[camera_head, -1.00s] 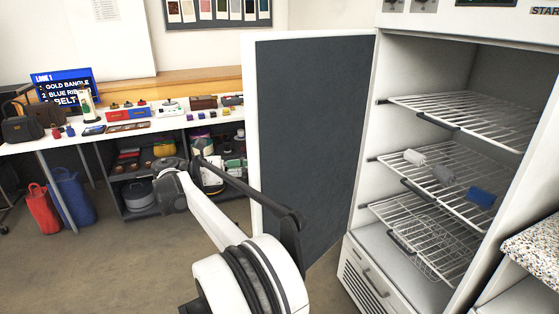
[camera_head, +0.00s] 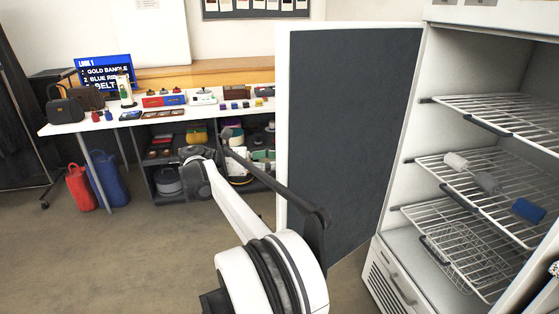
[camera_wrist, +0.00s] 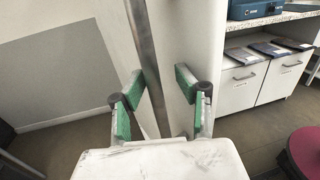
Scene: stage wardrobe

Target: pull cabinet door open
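The cabinet door (camera_head: 350,120), white-edged with a dark grey inner panel, stands wide open in the head view, swung out to the left of the white cabinet (camera_head: 411,180). Wire shelves show inside. My gripper (camera_wrist: 157,95) is in the wrist view, its two green-padded fingers spread apart. A vertical metal handle bar (camera_wrist: 147,60) passes between them, nearer the left finger; a gap shows on the right. I cannot tell whether the left pad touches it. A white door face (camera_wrist: 185,40) lies behind.
Grey, white and blue rolls (camera_head: 528,209) lie on the cabinet's middle shelf. A white table (camera_head: 65,128) with bags and small goods stands at the back left. A pink-red stool (camera_wrist: 305,150) shows at the wrist view's right.

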